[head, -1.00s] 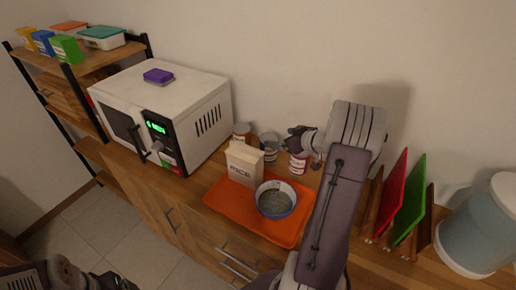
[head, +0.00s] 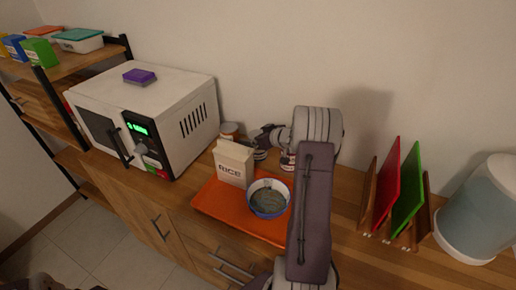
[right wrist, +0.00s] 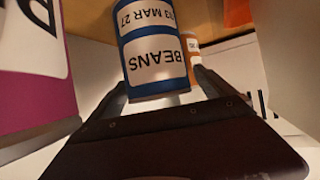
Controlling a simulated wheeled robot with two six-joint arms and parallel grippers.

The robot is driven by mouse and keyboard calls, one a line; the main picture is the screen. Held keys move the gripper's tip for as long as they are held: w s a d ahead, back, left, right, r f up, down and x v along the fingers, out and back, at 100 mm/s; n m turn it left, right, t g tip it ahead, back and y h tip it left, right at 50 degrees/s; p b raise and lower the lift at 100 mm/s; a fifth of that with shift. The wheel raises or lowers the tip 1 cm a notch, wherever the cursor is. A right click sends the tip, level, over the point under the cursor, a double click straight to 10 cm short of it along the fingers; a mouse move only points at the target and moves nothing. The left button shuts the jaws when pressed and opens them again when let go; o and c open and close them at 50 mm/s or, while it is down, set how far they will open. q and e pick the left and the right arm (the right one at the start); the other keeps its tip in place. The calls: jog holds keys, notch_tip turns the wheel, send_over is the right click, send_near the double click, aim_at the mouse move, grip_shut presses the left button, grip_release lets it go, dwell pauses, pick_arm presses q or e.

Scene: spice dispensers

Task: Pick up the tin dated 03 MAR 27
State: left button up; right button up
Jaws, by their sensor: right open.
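The tin dated 03 MAR 27 (right wrist: 155,50) shows in the right wrist view with a blue and white label reading BEANS, upside down in the picture. My right gripper (right wrist: 160,90) is open, with one finger on each side of the tin's near end; I cannot tell whether they touch it. In the head view this gripper (head: 264,137) is low at the back of the counter, over a tin (head: 261,154) that it partly hides. Another tin (head: 288,160) with a red and white label stands to the right, partly behind my arm. My left gripper is not in view.
A third tin (head: 229,131) stands by the microwave (head: 150,110). A rice carton (head: 234,163) and a bowl (head: 268,200) are on the orange tray (head: 215,203) in front. In the right wrist view, a large magenta and white surface (right wrist: 30,70) is close on the left.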

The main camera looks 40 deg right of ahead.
jog(key=shift+w+f, duration=0.3)
jog(key=shift+w, duration=0.25)
jog(key=shift+s+r, duration=0.1)
jog(key=c, duration=2)
notch_tip(320, 180, up, 10)
jog(key=p, duration=0.4)
